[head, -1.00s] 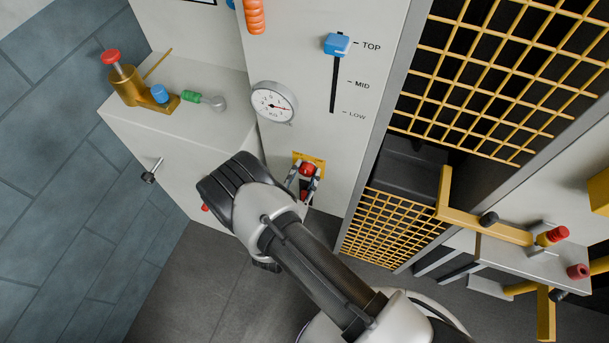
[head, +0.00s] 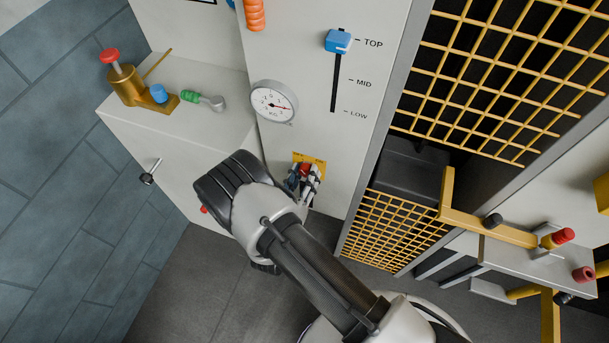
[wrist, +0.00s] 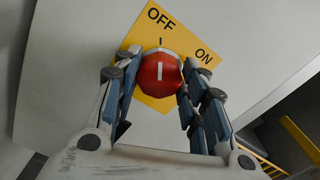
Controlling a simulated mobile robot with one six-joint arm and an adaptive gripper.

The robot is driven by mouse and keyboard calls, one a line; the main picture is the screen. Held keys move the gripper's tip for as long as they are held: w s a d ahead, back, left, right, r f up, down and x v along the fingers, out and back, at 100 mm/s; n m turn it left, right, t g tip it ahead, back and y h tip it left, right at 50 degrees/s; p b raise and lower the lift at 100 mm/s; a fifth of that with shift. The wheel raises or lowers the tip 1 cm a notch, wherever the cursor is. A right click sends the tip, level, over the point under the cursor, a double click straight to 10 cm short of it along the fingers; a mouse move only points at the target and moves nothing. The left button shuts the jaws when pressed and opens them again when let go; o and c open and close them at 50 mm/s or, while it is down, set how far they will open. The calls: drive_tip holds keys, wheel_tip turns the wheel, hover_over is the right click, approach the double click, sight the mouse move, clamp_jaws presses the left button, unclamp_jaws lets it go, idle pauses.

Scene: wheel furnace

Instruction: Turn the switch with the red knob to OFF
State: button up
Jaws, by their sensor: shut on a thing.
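The switch has a round red knob (wrist: 160,75) on a yellow plate (wrist: 151,103) with the words OFF and ON. In the wrist view the white line on the knob stands nearly upright, in line with the black tick beside OFF. My gripper (wrist: 158,88) has a finger on each side of the knob and is shut on it. In the head view the yellow plate (head: 318,162) is low on the pale cabinet front, and my gripper (head: 304,176) largely covers the knob there.
Above the switch are a round gauge (head: 274,102) and a blue slider (head: 338,41) marked TOP, MID and LOW. A yellow mesh guard (head: 392,230) and a yellow bar (head: 488,217) are to the right. A ledge at left carries a brass valve (head: 135,90).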

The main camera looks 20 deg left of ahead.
drive_tip(key=shift+a+r, duration=0.1)
idle(0.4)
drive_tip(key=o, duration=1.1)
drive_tip(key=shift+c, duration=0.2)
drive_tip(key=shift+s, duration=0.1)
drive_tip(key=s, duration=1.1)
drive_tip(key=shift+s+a, duration=0.4)
